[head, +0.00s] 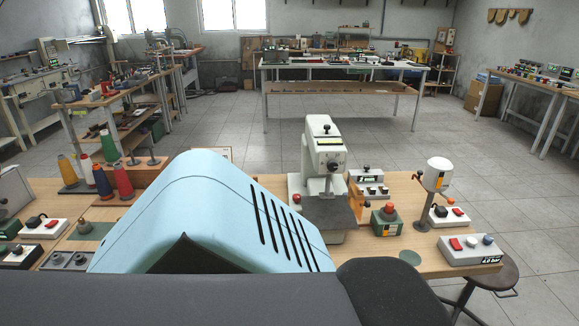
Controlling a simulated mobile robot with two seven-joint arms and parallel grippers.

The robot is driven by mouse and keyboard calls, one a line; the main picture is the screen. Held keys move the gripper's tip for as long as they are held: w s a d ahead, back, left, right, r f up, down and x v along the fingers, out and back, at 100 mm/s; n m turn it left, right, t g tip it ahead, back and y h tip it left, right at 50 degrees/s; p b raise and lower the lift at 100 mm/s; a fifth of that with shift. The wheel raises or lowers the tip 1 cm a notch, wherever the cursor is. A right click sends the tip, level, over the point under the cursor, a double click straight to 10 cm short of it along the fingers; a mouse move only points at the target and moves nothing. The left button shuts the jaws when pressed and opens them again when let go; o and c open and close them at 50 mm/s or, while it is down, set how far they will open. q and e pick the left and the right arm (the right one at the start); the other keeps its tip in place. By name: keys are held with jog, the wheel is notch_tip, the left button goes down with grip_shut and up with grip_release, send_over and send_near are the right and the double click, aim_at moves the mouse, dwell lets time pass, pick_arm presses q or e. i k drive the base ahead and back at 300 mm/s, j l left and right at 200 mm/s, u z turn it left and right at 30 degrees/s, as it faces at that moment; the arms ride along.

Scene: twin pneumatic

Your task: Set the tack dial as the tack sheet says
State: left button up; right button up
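A white upright machine (322,150) stands on the wooden bench, right of the middle of the head view. Its front has a small display (329,141) and a round dark knob (332,165), which may be the tack dial. Its setting is too small to read. A pale framed sheet (225,152) shows at the bench's back edge. It is mostly hidden, no writing on it is readable, and I cannot tell whether it is the tack sheet. Neither of my grippers is in view.
Right of the machine stand a small box with a display (369,183), a green box with a red button (387,220), a white canister on a stand (437,175) and a switch box (470,249). Thread cones (102,181) stand at left. A stool (497,273) is at right.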

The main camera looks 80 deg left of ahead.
aim_at(332, 165)
jog(key=u, duration=2.3)
